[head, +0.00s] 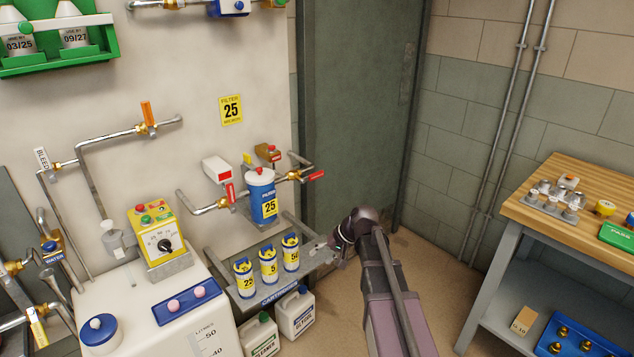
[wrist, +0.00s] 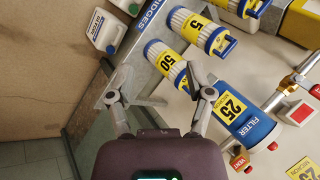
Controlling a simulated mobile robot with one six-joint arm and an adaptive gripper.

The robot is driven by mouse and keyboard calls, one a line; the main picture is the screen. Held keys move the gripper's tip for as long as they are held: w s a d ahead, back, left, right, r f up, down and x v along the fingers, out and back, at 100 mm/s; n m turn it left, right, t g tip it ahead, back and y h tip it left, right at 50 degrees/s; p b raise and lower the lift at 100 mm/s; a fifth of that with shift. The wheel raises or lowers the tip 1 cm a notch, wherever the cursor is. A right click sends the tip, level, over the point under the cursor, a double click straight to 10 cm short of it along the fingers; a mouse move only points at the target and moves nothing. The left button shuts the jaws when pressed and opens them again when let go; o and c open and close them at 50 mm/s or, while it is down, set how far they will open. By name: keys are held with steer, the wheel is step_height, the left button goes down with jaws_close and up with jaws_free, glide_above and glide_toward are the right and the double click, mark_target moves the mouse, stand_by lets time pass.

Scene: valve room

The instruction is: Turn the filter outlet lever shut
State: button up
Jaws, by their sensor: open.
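The blue filter housing (head: 262,203) with a "25" label hangs on the wall pipe. A lever with a red grip (head: 316,175) sits on the pipe to its right, pointing right. I cannot read which is marked outlet. My gripper (head: 318,247) is below the right lever, by the right end of the cartridge shelf, apart from both levers. In the wrist view my gripper (wrist: 160,95) has its fingers spread and nothing between them. The housing (wrist: 242,118) shows right of the fingers there.
Several cartridges (head: 269,267) stand on the metal shelf (head: 330,262) below the filter, close to my gripper. White jugs (head: 295,312) stand under it. A yellow control box (head: 156,237) is left. A wooden bench (head: 560,210) is at right. Open floor lies between.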

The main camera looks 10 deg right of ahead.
steer(key=w+d+r+m+t+y+b, duration=0.1)
steer(key=w+d+r+t+y+b, duration=0.15)
steer(key=w, duration=0.45)
steer(key=w+d+r+m+t+y+b, duration=0.1)
steer(key=w+d+m+t+y, duration=0.15)
steer(key=w, duration=0.55)
steer(key=m+t+y+b, duration=0.2)
steer(key=t, duration=0.2)
glide_toward(318, 176)
steer(key=w+d+v, duration=0.1)
steer(key=v, duration=0.2)
steer(key=shift+s+a, duration=0.15)
steer(key=shift+s, duration=0.15)
steer(key=shift+a, duration=0.1)
steer(key=shift+g+y, duration=0.3)
steer(key=x, duration=1.3)
steer(key=shift+w+a, duration=0.2)
steer(key=shift+w, duration=0.1)
jaws_close()
